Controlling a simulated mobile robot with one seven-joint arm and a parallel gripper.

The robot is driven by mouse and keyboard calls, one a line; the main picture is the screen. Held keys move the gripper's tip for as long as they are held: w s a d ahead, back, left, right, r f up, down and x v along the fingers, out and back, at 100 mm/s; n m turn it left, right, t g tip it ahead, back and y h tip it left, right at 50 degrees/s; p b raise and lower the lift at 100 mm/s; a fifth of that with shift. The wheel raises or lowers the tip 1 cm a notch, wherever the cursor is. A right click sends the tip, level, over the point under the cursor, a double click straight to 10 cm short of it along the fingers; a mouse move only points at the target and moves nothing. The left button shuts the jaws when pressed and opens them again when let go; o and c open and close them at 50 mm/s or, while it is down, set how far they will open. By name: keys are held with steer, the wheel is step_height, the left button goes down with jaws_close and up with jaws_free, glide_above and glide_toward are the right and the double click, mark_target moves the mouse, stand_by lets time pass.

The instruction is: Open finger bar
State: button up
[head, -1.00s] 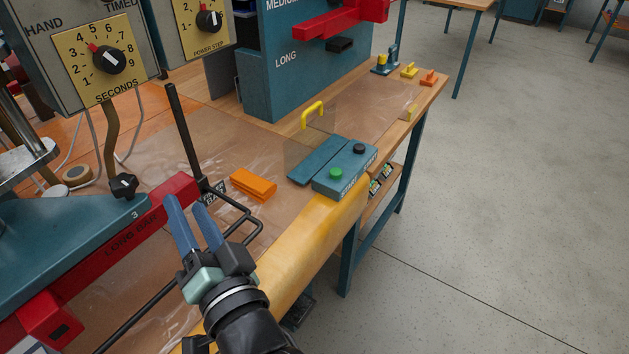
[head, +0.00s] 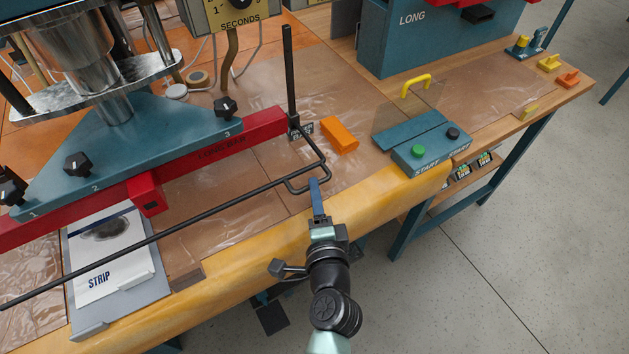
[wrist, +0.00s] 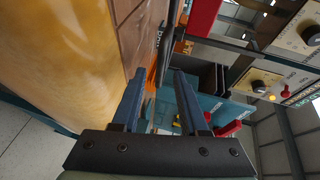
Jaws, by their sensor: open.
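The finger bar (head: 165,234) is a long thin black rod in front of the red loose bar (head: 205,153), with a bent loop (head: 326,160) at its right end by a black post (head: 289,80). My gripper (head: 315,184) has its blue fingertips at the near side of this loop. One finger hides the other in the head view, and contact with the rod cannot be told. The wrist view shows the fingers of my gripper (wrist: 156,80) apart, with a dark rod beyond them and nothing clearly held.
An orange block (head: 339,136) lies just beyond the loop. A blue control box (head: 431,152) with green and black buttons stands to the right, with a yellow handle (head: 416,84) behind. A STRIP card (head: 110,262) lies at the left. The yellow table edge (head: 240,262) runs beneath the rod.

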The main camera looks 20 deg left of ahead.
steer(key=shift+x, duration=1.9)
steer(key=shift+c, duration=0.2)
jaws_close()
